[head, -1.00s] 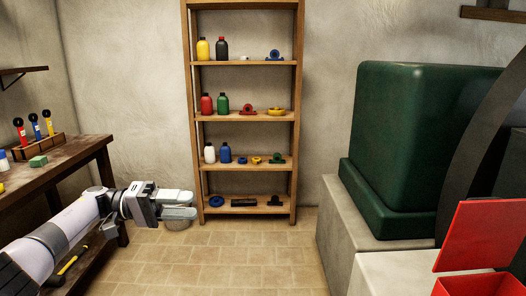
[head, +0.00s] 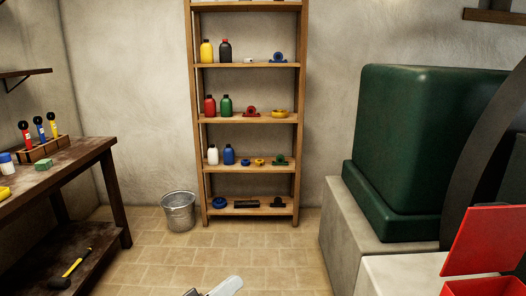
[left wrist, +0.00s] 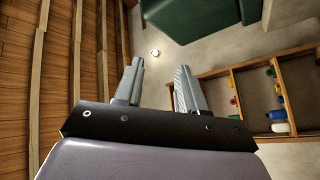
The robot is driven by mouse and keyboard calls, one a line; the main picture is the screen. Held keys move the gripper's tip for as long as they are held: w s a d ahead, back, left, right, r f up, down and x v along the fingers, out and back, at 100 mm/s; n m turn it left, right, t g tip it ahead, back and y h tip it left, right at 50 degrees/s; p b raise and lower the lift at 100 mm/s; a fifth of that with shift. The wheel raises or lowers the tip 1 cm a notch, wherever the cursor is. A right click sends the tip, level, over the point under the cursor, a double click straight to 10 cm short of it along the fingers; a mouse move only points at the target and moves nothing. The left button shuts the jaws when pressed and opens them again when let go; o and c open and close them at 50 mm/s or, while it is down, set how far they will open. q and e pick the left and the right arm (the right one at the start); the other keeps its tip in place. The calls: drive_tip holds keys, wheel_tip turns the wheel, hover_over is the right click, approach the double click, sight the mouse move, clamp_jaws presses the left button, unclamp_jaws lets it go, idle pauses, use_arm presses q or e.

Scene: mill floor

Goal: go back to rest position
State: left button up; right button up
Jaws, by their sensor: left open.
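My left gripper (head: 222,289) shows only in part at the bottom edge of the head view, low in front of the floor. In the left wrist view its two fingers (left wrist: 160,90) stand apart with nothing between them, so it is open and empty. My right gripper is in neither view.
A wooden shelf (head: 248,120) with bottles and small parts stands at the back wall. A metal bucket (head: 178,212) is on the floor beside it. A workbench (head: 90,158) is at left, a green machine housing (head: 430,150) at right. The tiled floor between is clear.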

use_arm(q)
drive_tip(key=s+a+f+y, duration=0.4)
drive_tip(key=s+f+y, duration=0.1)
drive_tip(key=s, duration=0.3)
drive_tip(key=s+a+f+g+y+p, duration=0.1)
drive_tip(key=s+a+f+y, duration=0.3)
drive_tip(key=s, duration=0.5)
drive_tip(key=s+a+f+m+g+y+p, duration=0.1)
drive_tip(key=s+a+f+y, duration=0.3)
drive_tip(key=s, duration=0.5)
drive_tip(key=shift+s+a+f+y, duration=0.15)
drive_tip(key=shift+a+f+y, duration=0.25)
drive_tip(key=shift+f+y, duration=0.45)
